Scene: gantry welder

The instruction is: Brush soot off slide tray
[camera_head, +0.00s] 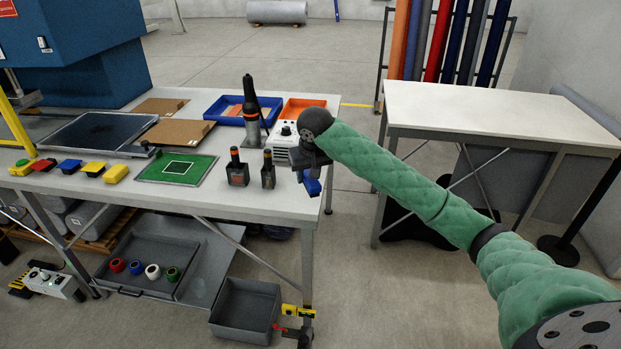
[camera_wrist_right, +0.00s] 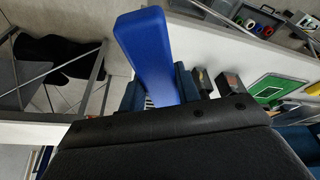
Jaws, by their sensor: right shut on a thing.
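My right gripper (camera_head: 309,170) is shut on a blue bar-like handle (camera_head: 312,187), just off the right end of the workbench. The handle also shows in the right wrist view (camera_wrist_right: 148,50), standing out from between the fingers (camera_wrist_right: 160,95). Bristles are not clearly visible. A flat grey-framed tray with a dark, blackish surface (camera_head: 97,131) lies on the left of the bench, by the blue machine; it appears to be the slide tray. The gripper is well to its right and apart from it. My left gripper is not in view.
On the workbench (camera_head: 262,203) are a green board (camera_head: 177,168), two small dark bottles (camera_head: 237,168), a tall black tool (camera_head: 251,110), a white box (camera_head: 283,138), and blue (camera_head: 243,108) and orange bins (camera_head: 301,107). A bare white table (camera_head: 500,112) stands right.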

